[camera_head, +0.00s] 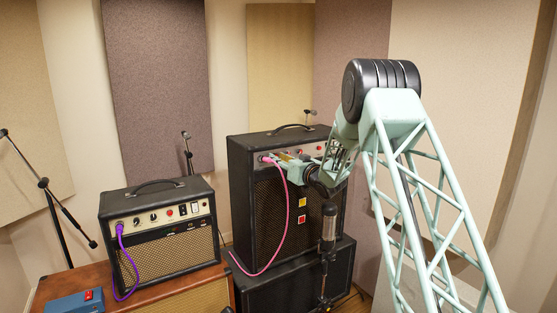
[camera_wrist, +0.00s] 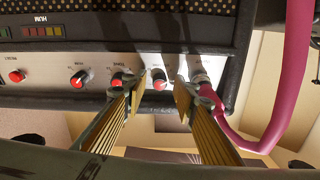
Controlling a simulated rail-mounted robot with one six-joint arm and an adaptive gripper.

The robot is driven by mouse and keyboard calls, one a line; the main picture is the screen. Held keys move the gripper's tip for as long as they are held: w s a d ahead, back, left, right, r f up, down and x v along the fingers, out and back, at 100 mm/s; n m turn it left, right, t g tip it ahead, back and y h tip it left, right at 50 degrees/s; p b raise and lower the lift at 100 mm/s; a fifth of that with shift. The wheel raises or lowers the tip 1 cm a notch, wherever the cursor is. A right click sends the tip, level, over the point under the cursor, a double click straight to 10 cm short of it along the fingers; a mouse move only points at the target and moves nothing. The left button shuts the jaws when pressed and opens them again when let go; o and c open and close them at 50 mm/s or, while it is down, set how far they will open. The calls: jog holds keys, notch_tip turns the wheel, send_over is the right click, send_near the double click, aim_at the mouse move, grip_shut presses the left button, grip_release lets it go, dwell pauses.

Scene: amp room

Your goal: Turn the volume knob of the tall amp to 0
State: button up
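The tall amp (camera_head: 259,215) is a black cabinet stacked at the centre of the head view. Its light control panel shows upside down in the wrist view, with a row of knobs. My gripper (camera_wrist: 158,92) is open in front of the panel. Its two gold-padded fingers stand on either side of a red-capped knob (camera_wrist: 158,80), with gaps that look empty. A black knob with a red cap (camera_wrist: 118,78) sits just left of the left finger. Another black and red knob (camera_wrist: 80,78) is farther left.
A pink cable (camera_head: 283,211) plugs into the panel's jack (camera_wrist: 199,76), close to the right finger. A smaller amp (camera_head: 165,254) with a purple cable (camera_head: 122,261) stands on a brown cabinet at left. A microphone (camera_head: 328,225) stands in front of the tall amp.

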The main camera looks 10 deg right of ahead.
jog(key=c, duration=0.7)
jog(key=shift+c, duration=0.3)
jog(key=shift+n, duration=0.3)
jog(key=shift+d+n+y+b, duration=0.1)
jog(key=shift+n+y+b, duration=0.3)
jog(key=shift+n+b, duration=0.85)
jog(key=shift+n+p, duration=0.25)
jog(key=shift+p, duration=0.05)
jog(key=o, duration=0.9)
jog(key=shift+s, duration=0.1)
jog(key=shift+r+v, duration=0.1)
jog(key=shift+v, duration=2.85)
jog(key=shift+r+v, duration=0.15)
jog(key=shift+v, duration=2.75)
